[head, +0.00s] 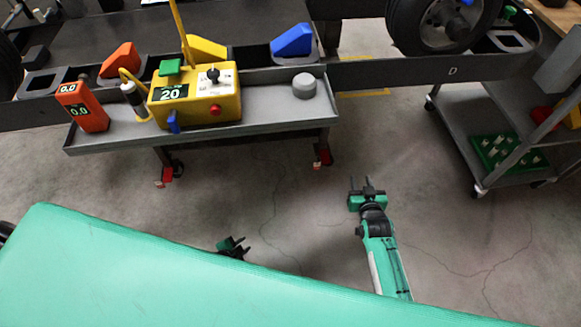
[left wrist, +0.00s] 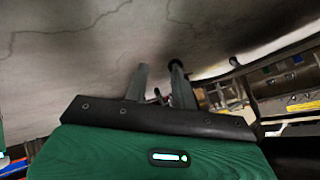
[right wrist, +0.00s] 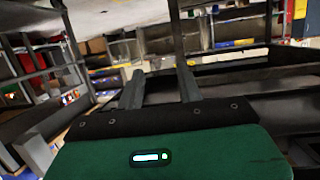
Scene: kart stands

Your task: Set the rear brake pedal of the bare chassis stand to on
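A dark stand (head: 400,72) marked D runs across the top of the head view; whether it is the bare chassis stand I cannot tell. I cannot make out a rear brake pedal in any view. My left gripper (head: 235,246) is low in the middle of the head view, partly hidden by my green body. In the left wrist view its fingers (left wrist: 160,85) are apart with nothing between them. My right gripper (head: 367,189) is over bare floor, in front of the stand and apart from it. In the right wrist view its fingers (right wrist: 160,90) are apart and empty.
A grey tray (head: 265,112) on the stand's near side holds a yellow box (head: 205,105), an orange meter (head: 82,105) and a grey knob (head: 304,85). Orange, yellow and blue wedges (head: 292,41) sit behind. A wheeled cart (head: 455,112) stands right. Floor between is clear.

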